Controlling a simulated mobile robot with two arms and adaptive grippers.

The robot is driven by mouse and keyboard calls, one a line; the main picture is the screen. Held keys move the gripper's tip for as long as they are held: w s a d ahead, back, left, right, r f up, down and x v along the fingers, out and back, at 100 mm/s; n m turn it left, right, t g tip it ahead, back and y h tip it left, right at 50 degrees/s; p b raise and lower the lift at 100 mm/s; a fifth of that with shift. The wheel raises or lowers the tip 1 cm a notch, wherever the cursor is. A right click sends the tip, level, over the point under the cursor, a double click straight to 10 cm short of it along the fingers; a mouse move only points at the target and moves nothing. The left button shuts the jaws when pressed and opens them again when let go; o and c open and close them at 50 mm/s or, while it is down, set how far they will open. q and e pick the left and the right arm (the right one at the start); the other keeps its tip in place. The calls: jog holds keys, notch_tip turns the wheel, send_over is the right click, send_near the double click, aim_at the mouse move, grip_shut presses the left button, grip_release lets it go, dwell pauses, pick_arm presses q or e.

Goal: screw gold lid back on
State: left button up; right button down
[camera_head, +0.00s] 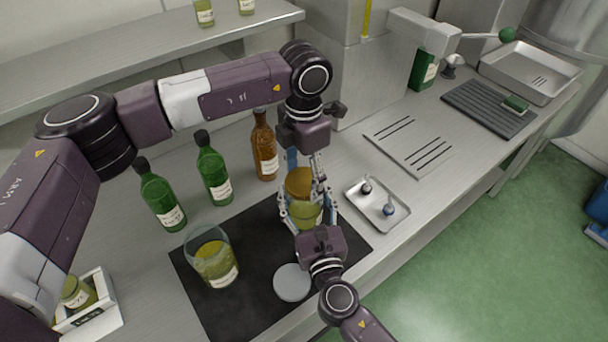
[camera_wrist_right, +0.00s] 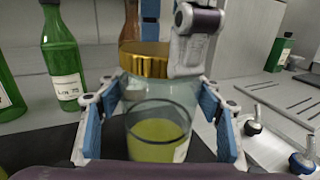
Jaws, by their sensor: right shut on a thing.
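A jar of green-yellow oil (camera_head: 307,215) stands on the black mat (camera_head: 235,314). It also shows in the right wrist view (camera_wrist_right: 158,135). My right gripper (camera_head: 303,212) is shut on the jar, its blue pads at either side of the glass. The gold lid (camera_head: 299,183) is at the top of the jar, about level, and also shows in the right wrist view (camera_wrist_right: 143,61). I cannot tell whether its thread is engaged. My left gripper (camera_head: 303,173) points down at the lid, one finger in front of its right part. Its grip is unclear.
An open glass of oil (camera_head: 213,262) and a grey-white disc (camera_head: 292,283) are on the mat. Green bottles (camera_head: 213,170) and a brown bottle (camera_head: 264,150) stand behind. A small metal tray (camera_head: 378,207) is to the right. The counter beyond this tray has free room.

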pick_arm(q)
jog(key=o, duration=0.4)
notch_tip(320, 180, up, 12)
dwell(0.5)
pick_arm(e)
jog(key=c, duration=0.5)
grip_release()
jog(key=v, duration=1.2)
